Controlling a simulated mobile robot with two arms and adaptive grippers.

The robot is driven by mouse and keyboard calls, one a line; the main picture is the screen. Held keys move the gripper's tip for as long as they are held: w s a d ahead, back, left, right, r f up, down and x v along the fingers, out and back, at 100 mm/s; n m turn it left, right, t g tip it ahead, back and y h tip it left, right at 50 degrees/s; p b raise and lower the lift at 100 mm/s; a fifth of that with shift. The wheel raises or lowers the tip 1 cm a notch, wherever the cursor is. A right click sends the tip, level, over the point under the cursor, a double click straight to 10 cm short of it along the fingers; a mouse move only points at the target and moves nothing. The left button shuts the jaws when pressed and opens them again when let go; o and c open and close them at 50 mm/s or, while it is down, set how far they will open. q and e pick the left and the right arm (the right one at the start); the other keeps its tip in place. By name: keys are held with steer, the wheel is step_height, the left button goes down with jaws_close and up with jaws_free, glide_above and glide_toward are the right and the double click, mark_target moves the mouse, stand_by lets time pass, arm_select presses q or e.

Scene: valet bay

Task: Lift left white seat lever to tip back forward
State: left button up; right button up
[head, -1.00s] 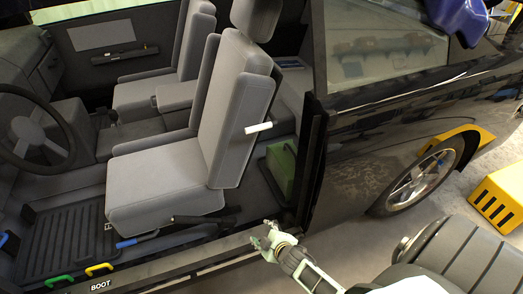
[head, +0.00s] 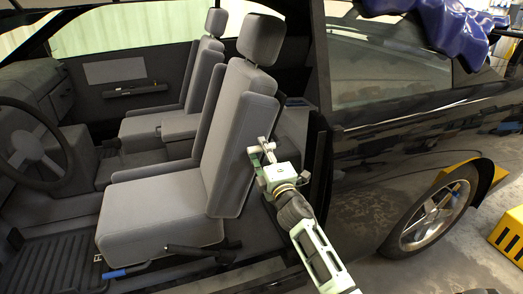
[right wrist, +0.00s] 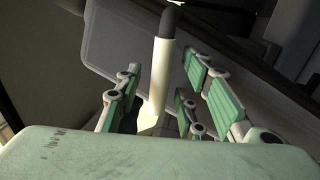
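The white seat lever (right wrist: 160,78) has a dark tip and stands between the spread fingers of my right gripper in the right wrist view. In the head view, my right gripper (head: 262,150) is at the side of the near grey seat's backrest (head: 238,110), where it mostly hides the lever. The right fingers (right wrist: 160,98) are open, with visible gaps to the lever on both sides. The backrest is upright, leaning slightly rearward. My left gripper is not in view.
The dark door pillar (head: 318,160) stands close to the right of my right gripper. A dark lever (head: 200,250) and a blue handle (head: 118,273) sit low by the seat cushion (head: 150,210). A second grey seat (head: 165,125) is behind.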

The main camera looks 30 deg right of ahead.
steer(key=shift+w+d+r, duration=0.1)
steer(key=shift+w+d, duration=0.05)
steer(key=shift+w, duration=0.55)
jaws_close()
